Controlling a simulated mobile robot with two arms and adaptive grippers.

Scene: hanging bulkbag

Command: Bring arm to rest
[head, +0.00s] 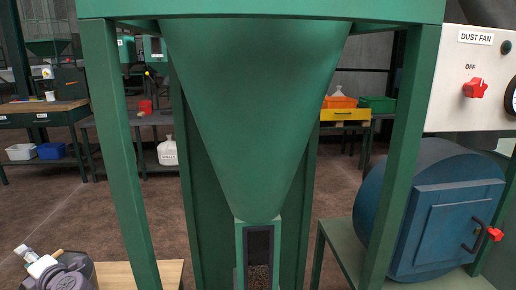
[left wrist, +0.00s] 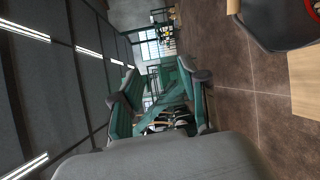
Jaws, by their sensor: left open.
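My right gripper is in neither view.
A green hopper (head: 255,110) on a green frame (head: 120,150) fills the middle. A blue drum (head: 440,215) and a dust fan panel (head: 475,85) stand at right. A wooden board (head: 150,275) lies low at left. Benches (head: 50,108) stand behind; brown floor (head: 60,215) lies open between.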

